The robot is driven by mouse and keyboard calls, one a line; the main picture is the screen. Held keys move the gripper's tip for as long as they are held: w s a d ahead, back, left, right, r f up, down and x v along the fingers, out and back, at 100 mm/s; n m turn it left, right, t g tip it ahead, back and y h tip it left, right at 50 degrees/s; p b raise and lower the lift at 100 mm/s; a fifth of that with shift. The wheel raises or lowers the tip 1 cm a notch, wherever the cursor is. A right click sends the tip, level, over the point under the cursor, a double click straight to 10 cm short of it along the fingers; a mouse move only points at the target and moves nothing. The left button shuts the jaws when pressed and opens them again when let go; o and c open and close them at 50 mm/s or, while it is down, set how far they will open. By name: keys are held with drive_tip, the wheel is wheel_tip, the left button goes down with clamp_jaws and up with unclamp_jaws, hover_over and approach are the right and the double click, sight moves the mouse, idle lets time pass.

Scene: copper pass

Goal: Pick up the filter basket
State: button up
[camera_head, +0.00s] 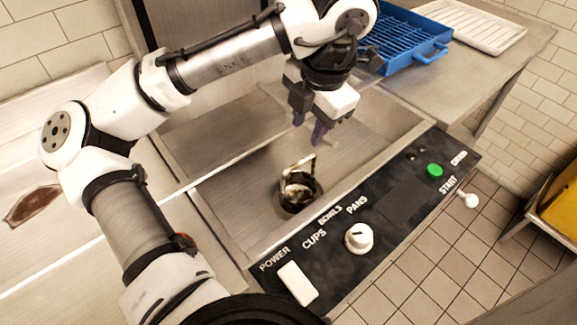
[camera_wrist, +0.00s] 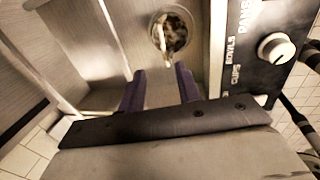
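The filter basket (camera_head: 297,197) is a small dark round cup with a pale upright handle (camera_head: 303,164). It sits in the metal basin behind the control panel, and dark and light matter shows inside it. In the wrist view the filter basket (camera_wrist: 176,36) is at the top centre, beyond the fingertips, with its handle pointing toward them. My gripper (camera_head: 309,131) hangs above the basin, up and slightly right of the basket, apart from it. In the wrist view my gripper (camera_wrist: 161,76) shows two purple fingers spread apart with nothing between them.
The black control panel (camera_head: 385,215) with a white knob (camera_head: 358,238), a white switch (camera_head: 297,284) and a green button (camera_head: 435,170) edges the basin in front. A blue rack (camera_head: 405,45) and a white tray (camera_head: 475,25) lie on the right counter. A brown patch (camera_head: 33,205) is at left.

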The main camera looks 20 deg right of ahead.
sight(301, 161)
drive_tip(key=f, duration=0.2)
drive_tip(key=w+f, duration=0.1)
drive_tip(key=f, duration=0.5)
drive_tip(key=shift+w+a+f, duration=0.15)
drive_tip(key=shift+w+a, duration=0.1)
drive_tip(key=shift+w, duration=0.05)
drive_tip(key=shift+w+a+f, duration=0.1)
drive_tip(key=shift+w+f, duration=0.05)
drive_tip(key=shift+f, duration=2.5)
clamp_jaws()
